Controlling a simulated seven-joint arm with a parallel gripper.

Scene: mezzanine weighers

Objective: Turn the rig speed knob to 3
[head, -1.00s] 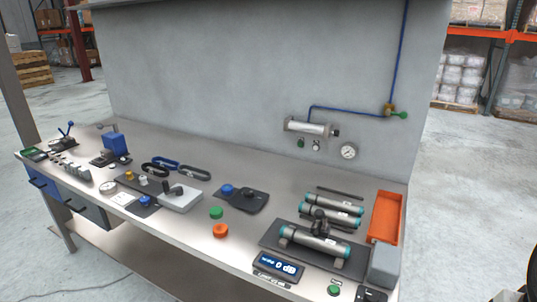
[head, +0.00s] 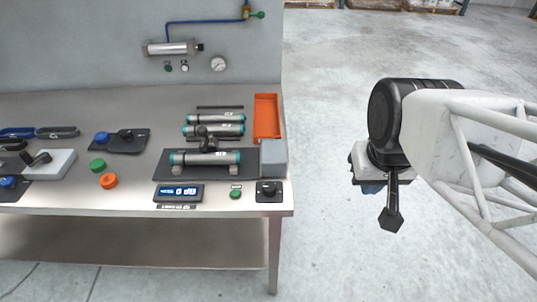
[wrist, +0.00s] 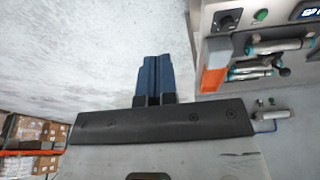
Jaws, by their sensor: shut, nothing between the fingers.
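A black knob on a small dark panel (head: 268,190) sits at the front right corner of the bench, and I take it for the rig speed knob. It also shows in the wrist view (wrist: 227,20), upper right. Its scale and setting are too small to read. My gripper (head: 372,188) is off to the right of the bench, over the floor, well apart from the knob. Its blue fingers show side by side in the wrist view (wrist: 153,78), shut with nothing between them.
Left of the knob are a green button (head: 235,194) and a lit display (head: 179,193). Behind are a grey block (head: 272,157), an orange tray (head: 266,117) and cylinders on a dark mat (head: 167,165). The floor between the bench and my arm is clear.

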